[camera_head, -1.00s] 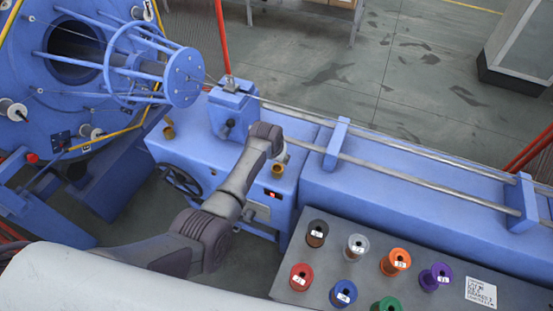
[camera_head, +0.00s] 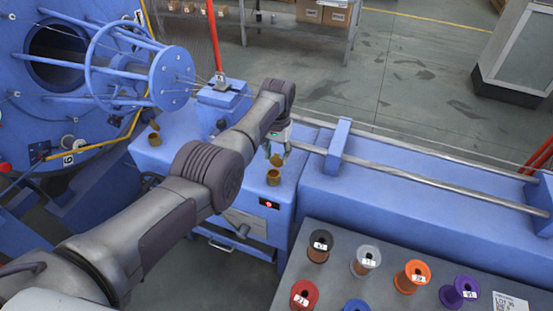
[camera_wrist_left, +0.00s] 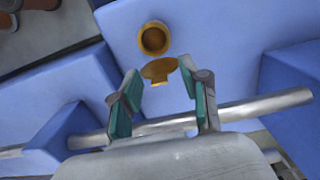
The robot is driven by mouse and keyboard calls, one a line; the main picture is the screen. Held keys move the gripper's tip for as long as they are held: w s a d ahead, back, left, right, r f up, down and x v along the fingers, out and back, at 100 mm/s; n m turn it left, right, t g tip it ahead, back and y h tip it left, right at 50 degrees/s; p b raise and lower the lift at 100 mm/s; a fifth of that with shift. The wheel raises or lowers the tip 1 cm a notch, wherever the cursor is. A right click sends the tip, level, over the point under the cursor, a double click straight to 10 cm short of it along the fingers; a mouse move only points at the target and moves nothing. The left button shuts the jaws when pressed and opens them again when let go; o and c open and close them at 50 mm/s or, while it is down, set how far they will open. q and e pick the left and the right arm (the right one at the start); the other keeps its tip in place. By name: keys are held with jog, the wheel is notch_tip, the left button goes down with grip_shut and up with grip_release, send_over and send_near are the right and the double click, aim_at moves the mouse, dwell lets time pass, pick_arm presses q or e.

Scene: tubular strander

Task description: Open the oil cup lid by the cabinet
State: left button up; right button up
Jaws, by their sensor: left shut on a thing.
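A brass oil cup (camera_head: 273,178) stands on the blue machine housing, above a small red-lit panel. Its round brass lid (camera_head: 276,160) is raised off the cup's mouth at the cup's far side. In the left wrist view the cup (camera_wrist_left: 153,39) shows its open round mouth, and the lid (camera_wrist_left: 160,71) lies beside it between my fingertips. My left gripper (camera_head: 277,147) is shut on the lid; it also shows in the left wrist view (camera_wrist_left: 160,76) with teal finger pads. A second brass cup (camera_head: 155,139) stands further left, its lid also raised. My right gripper is not in view.
A metal rod (camera_head: 400,180) runs along the blue bed to the right of my gripper, through a blue bracket (camera_head: 338,146). A grey table (camera_head: 325,270) with several coloured spools is in front. The strander's wheel (camera_head: 172,78) is at the left.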

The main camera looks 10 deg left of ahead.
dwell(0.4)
pick_arm(q)
jog(key=o, duration=1.1)
jog(key=shift+f, duration=0.1)
jog(key=shift+o, duration=0.2)
notch_tip(320, 180, up, 12)
jog(key=shift+w, duration=0.25)
jog(key=shift+d, duration=0.1)
